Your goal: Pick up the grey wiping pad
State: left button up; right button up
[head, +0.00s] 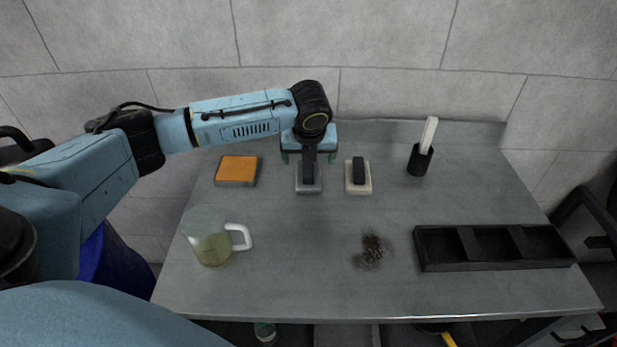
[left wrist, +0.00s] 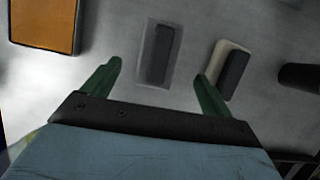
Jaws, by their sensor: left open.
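The grey wiping pad (head: 308,187) lies flat on the table near the back, with a dark block-shaped handle on top. It also shows in the left wrist view (left wrist: 148,70), a little ahead of the fingers and between their lines. My left gripper (head: 308,158) is over the far part of the pad, pointing down, and hides part of it. In the left wrist view its two green fingers (left wrist: 155,85) are wide apart with nothing between them. The fingers appear above the pad and apart from it. My right gripper is not in view.
A cream pad with a dark handle (head: 358,188) lies close to the right. An orange sponge (head: 237,170) lies left. A brush in a black holder (head: 419,160), a jug (head: 211,246), a dark dirt patch (head: 371,249) and a black compartment tray (head: 425,260) are also on the table.

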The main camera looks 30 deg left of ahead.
aim_at(308, 169)
pick_arm(q)
jog(key=shift+x, duration=1.15)
jog(key=x, duration=0.2)
jog(key=b+x, duration=0.1)
jog(key=shift+s+f+b, duration=0.1)
jog(key=shift+f+b, duration=0.2)
jog(key=shift+f, duration=0.15)
jog(key=shift+a+f, duration=0.1)
jog(key=shift+f, duration=0.35)
jog(key=c, duration=1.1)
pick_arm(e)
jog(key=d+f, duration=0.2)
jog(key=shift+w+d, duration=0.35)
